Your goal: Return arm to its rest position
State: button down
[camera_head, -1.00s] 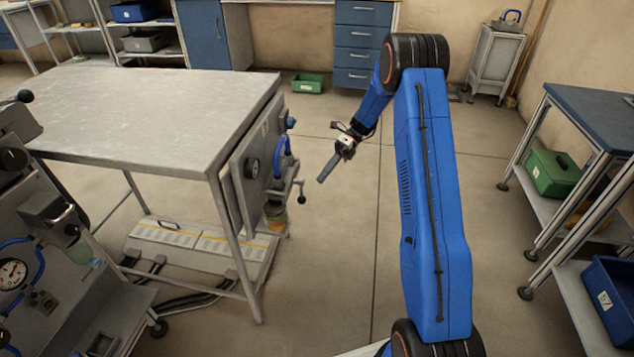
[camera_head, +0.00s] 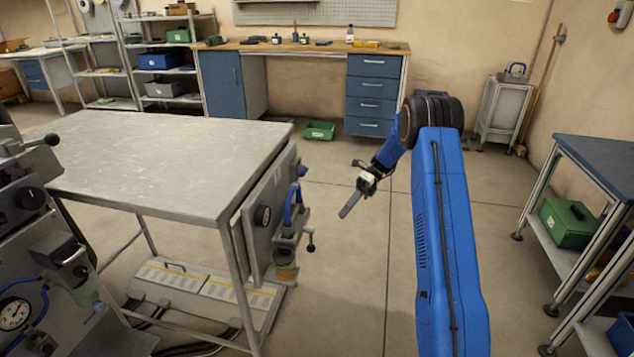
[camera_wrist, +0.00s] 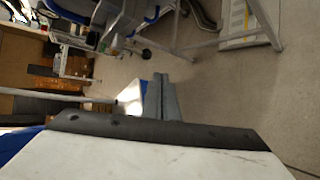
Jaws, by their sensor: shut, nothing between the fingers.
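My gripper (camera_head: 350,205) hangs in free air over the open floor, right of the grey metal table, with its fingers pointing down and to the left. Its fingers are shut with nothing between them. In the wrist view the closed fingers (camera_wrist: 162,98) show above the dark mounting edge. My blue arm runs down the right of the head view. No object is held or touched by the gripper.
The grey table (camera_head: 150,160) carries a side panel (camera_head: 265,215) with a valve handle, left of my gripper. A machine with gauges (camera_head: 30,270) stands at lower left. A workbench (camera_head: 600,165) with a green box (camera_head: 568,222) stands right. The middle floor is clear.

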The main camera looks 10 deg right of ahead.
jog(key=s+a+r+n+t+h, duration=0.25)
jog(key=s+r+n, duration=0.35)
jog(key=s+r, duration=0.4)
jog(key=s+a+r+n+t+h, duration=0.1)
jog(key=s+a+r+n+h, duration=0.25)
jog(key=s+r+n, duration=0.45)
jog(key=s+d+r+n+t+h, duration=0.1)
jog(key=s+n, duration=0.5)
jog(key=s, duration=0.8)
jog(key=s+d+r+n+t+h, duration=0.1)
jog(key=s+n+t, duration=0.5)
jog(key=s, duration=0.8)
jog(key=shift+d+r+n+h, duration=0.15)
jog(key=shift+r+n+h, duration=0.25)
jog(key=shift+h, duration=0.9)
jog(key=shift+r, duration=0.1)
